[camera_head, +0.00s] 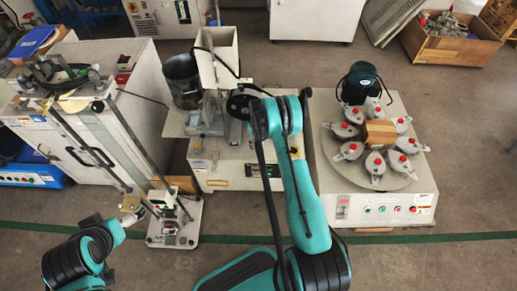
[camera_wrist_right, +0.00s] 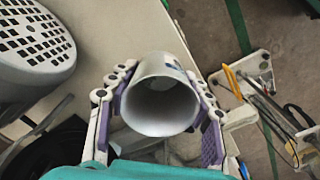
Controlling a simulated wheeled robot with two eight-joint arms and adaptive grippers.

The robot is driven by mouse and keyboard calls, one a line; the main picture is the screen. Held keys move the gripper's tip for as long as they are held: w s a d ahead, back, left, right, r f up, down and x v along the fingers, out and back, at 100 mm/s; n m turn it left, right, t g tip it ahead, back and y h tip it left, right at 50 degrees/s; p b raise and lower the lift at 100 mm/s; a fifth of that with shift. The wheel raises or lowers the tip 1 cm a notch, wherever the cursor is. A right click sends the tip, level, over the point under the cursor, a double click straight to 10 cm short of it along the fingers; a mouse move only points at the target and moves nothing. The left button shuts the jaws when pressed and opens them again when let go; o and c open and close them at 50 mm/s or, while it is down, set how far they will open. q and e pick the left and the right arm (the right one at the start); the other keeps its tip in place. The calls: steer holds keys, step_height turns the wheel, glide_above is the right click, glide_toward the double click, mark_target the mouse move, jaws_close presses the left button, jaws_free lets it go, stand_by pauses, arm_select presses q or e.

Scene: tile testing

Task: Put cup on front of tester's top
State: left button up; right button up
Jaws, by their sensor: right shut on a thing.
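The cup, a pale silver cylinder (camera_wrist_right: 155,70), is between the purple-padded fingers of my right gripper (camera_wrist_right: 160,88) in the right wrist view. Its open mouth faces the camera. My right gripper is shut on it. In the head view, my right arm reaches over the middle machine, which looks like the tester (camera_head: 225,172), a white box with a front control panel. The cup and gripper cannot be made out clearly there. My left gripper (camera_head: 133,214) is at the lower left, near a small post-framed device; its fingers are too small to read.
A round-table machine (camera_head: 335,180) with several red-capped holders stands right of the tester. A white cabinet (camera_head: 148,75) stands left. The small post-framed device (camera_head: 157,238) stands on the floor in front. A grey vented motor cover (camera_wrist_right: 35,45) is left of the cup in the wrist view.

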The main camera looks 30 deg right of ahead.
steer(key=shift+w+d+f, duration=0.6)
steer(key=shift+w, duration=0.15)
steer(key=shift+w+f+b, duration=0.1)
steer(key=shift+f+b, duration=0.1)
steer(key=shift+b, duration=0.15)
step_height(320, 180, down, 4)
steer(key=shift+r+b, duration=0.1)
steer(key=shift+b, duration=0.85)
steer(key=shift+r, duration=0.15)
steer(key=shift+f, duration=0.2)
steer(key=o, duration=1.3)
steer(key=shift+c, duration=0.2)
steer(key=shift+r, duration=0.1)
